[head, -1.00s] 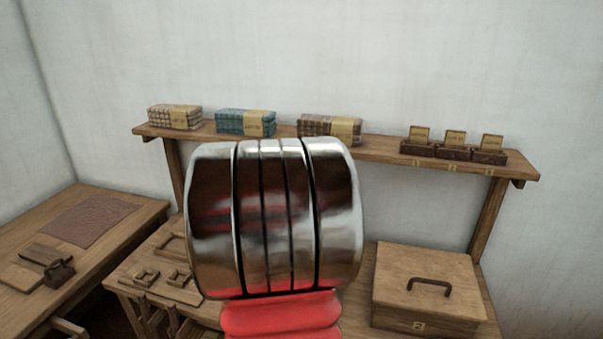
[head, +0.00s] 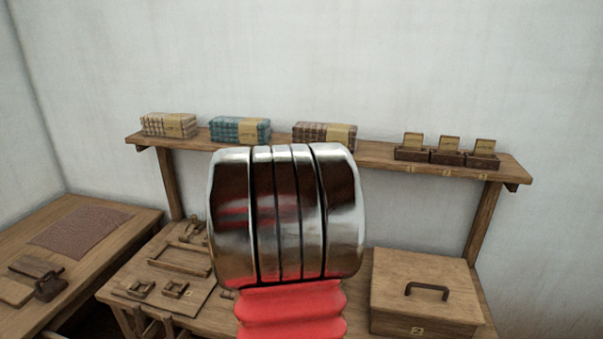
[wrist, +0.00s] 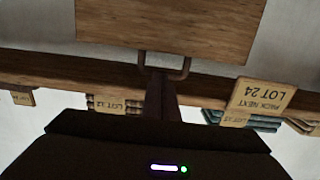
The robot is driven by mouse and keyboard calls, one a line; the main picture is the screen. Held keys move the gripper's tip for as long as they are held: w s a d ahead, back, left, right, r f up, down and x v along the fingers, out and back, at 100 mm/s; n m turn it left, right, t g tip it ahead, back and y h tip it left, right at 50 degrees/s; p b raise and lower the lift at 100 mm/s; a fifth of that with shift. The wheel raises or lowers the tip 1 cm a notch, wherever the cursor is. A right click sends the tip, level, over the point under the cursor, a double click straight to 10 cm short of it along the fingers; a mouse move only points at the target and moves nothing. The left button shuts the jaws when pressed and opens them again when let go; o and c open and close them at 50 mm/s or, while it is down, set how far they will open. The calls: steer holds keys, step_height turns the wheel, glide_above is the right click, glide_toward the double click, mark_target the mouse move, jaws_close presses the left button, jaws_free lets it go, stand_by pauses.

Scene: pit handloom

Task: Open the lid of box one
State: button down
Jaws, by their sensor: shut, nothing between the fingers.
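A wooden box marked 2 (head: 425,295), with a dark handle on its shut lid, stands at the right of the bench in the head view. I see no box marked 1 there; my shiny arm covers the middle of the bench. The wrist view is upside down. It shows a wooden panel (wrist: 165,25) with a U-shaped handle (wrist: 186,68) at its edge; I see no number on it. My gripper (wrist: 160,82) is shut, its dark fingers at the handle. I cannot tell whether they touch it. The fingers are hidden in the head view.
A wall shelf (head: 385,155) behind holds cloth bundles, such as a teal one (head: 240,129), and several small card boxes (head: 447,153). Wooden trays (head: 180,260) lie on the bench left of my arm. A side table (head: 130,232) stands at far left.

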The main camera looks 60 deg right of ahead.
steer(key=r+v, duration=0.1)
steer(key=v, duration=1.3)
steer(key=shift+r, duration=0.2)
